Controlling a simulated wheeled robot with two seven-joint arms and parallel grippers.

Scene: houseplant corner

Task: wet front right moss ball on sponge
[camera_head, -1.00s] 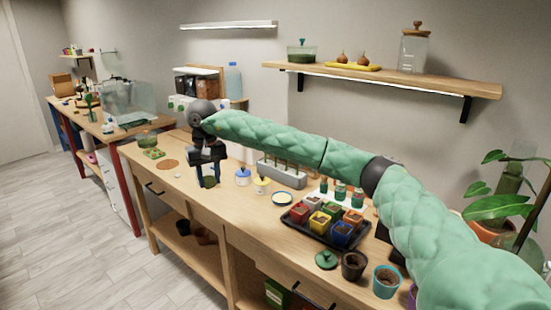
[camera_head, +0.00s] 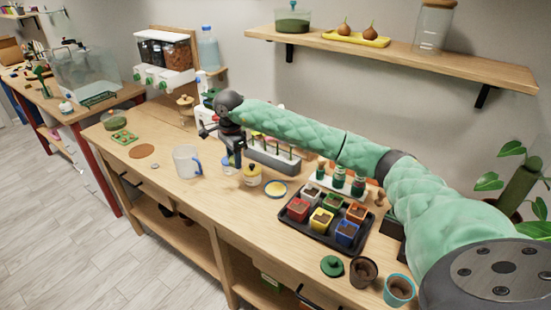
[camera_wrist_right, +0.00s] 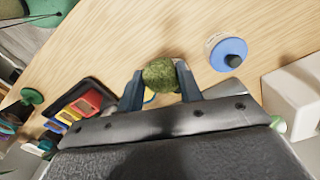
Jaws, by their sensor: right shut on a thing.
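My right gripper (camera_wrist_right: 160,85) is shut on a round green moss ball (camera_wrist_right: 160,75) in the right wrist view, with a finger on each side of it. In the head view, the right gripper (camera_head: 232,154) points down over the bench near the jars; the ball cannot be made out there. A small blue-rimmed dish with a pale yellow pad, likely the sponge (camera_head: 276,188), lies on the bench to the right of the gripper and apart from it. A green tray with small spots (camera_head: 123,138) lies at the left. My left gripper is not in view.
A blue-lidded jar (camera_wrist_right: 229,54) shows in the wrist view. A black tray of coloured pots (camera_head: 313,235) is at right.

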